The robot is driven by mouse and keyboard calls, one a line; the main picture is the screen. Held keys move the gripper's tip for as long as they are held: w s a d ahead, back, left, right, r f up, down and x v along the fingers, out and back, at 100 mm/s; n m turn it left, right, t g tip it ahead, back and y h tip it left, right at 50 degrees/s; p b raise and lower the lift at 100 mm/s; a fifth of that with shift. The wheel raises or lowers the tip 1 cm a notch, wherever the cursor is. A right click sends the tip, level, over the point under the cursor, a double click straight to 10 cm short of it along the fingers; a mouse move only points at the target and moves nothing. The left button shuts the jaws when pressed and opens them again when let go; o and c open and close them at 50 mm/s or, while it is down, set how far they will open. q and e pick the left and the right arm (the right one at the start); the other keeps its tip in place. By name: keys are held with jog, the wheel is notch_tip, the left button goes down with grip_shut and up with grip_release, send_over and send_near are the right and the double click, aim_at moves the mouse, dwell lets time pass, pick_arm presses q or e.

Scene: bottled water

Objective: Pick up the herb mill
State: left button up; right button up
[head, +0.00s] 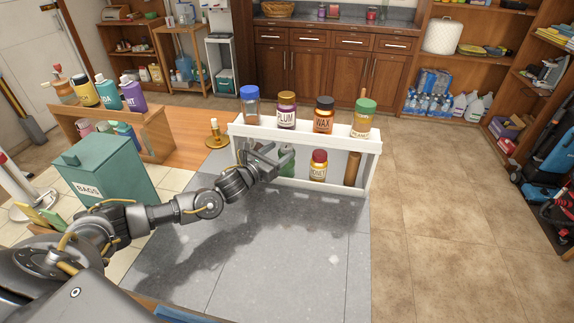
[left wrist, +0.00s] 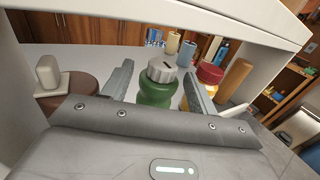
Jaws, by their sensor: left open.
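The herb mill looks to be the green bottle with a ribbed grey knob (left wrist: 157,88) in the left wrist view. It stands upright in the lower level of the white rack (head: 300,186). In the head view only part of its green body (head: 288,160) shows behind my gripper. My left gripper (head: 272,157) reaches into the rack's lower level from the front left. Its fingers (left wrist: 160,80) are open, one on each side of the mill in the left wrist view. I cannot tell whether they touch it. My right gripper is not in view.
A red-lidded honey jar (head: 318,166) stands close right of the mill, then a brown cylinder (head: 352,168). Several jars, including wax (head: 323,117), stand on the rack's top board, above my gripper. The grey counter (head: 290,240) in front is clear. A green bags canister (head: 105,172) stands left.

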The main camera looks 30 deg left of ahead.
aim_at(283, 151)
pick_arm(q)
jog(key=x, duration=0.1)
jog(key=b+x, duration=0.1)
jog(key=x, duration=0.2)
jog(key=shift+s+d+f, duration=0.1)
jog(key=shift+d+f, duration=0.15)
jog(key=shift+f, duration=0.1)
jog(key=shift+r, duration=0.15)
jog(key=c, duration=0.6)
grip_shut()
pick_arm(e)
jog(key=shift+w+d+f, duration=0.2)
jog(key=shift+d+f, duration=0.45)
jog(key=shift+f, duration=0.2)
